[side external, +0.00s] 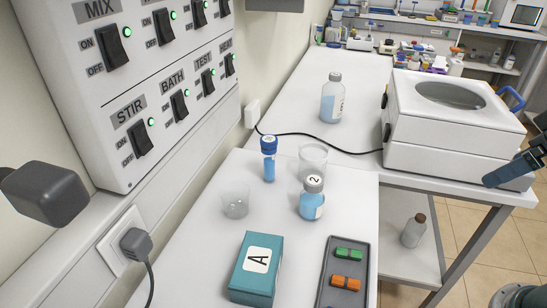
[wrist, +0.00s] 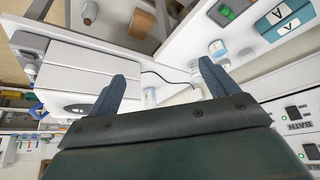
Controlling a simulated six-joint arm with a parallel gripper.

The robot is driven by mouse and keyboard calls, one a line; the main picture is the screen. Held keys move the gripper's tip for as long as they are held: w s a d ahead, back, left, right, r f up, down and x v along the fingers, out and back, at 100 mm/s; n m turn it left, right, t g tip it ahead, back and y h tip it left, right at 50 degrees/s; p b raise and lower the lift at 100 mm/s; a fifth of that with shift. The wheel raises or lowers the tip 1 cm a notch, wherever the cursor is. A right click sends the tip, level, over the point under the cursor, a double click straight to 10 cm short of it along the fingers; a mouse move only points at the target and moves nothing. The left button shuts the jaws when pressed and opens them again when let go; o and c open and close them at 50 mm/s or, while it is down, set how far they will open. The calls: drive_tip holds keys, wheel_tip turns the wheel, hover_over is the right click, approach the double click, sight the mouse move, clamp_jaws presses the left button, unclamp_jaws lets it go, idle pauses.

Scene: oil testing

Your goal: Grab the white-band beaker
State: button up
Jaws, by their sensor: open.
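Two clear, empty-looking beakers stand upright on the white bench in the side external view. The smaller beaker (side external: 236,202) is at the left, and the larger beaker (side external: 313,162) is farther back, behind the bottle marked 2 (side external: 312,199). I cannot make out a white band on either one. My gripper (side external: 513,168) shows only in part at the right edge, beside the white machine and well apart from the beakers. In the wrist view my gripper (wrist: 163,72) has its two blue-grey fingers spread, with nothing held between them.
A blue-capped tube (side external: 269,160) stands between the beakers. A teal box marked A (side external: 252,278) and a grey tray (side external: 333,248) with coloured blocks are in front. A larger bottle (side external: 331,100) and white machine (side external: 452,120) stand behind. A switch panel (side external: 150,80) borders the left.

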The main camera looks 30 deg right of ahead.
drive_tip(key=w+a+r+n+g, duration=0.2)
drive_tip(key=w+r+n, duration=0.2)
drive_tip(key=w, duration=0.5)
drive_tip(key=n+g, duration=0.4)
drive_tip(key=n, duration=0.8)
hover_over(315, 142)
drive_tip(key=s+a, duration=0.2)
wheel_tip(315, 142, down, 9)
drive_tip(key=shift+s+d, duration=0.1)
drive_tip(key=shift+s, duration=0.1)
drive_tip(key=shift+f, duration=0.1)
drive_tip(key=shift+f, duration=4.2)
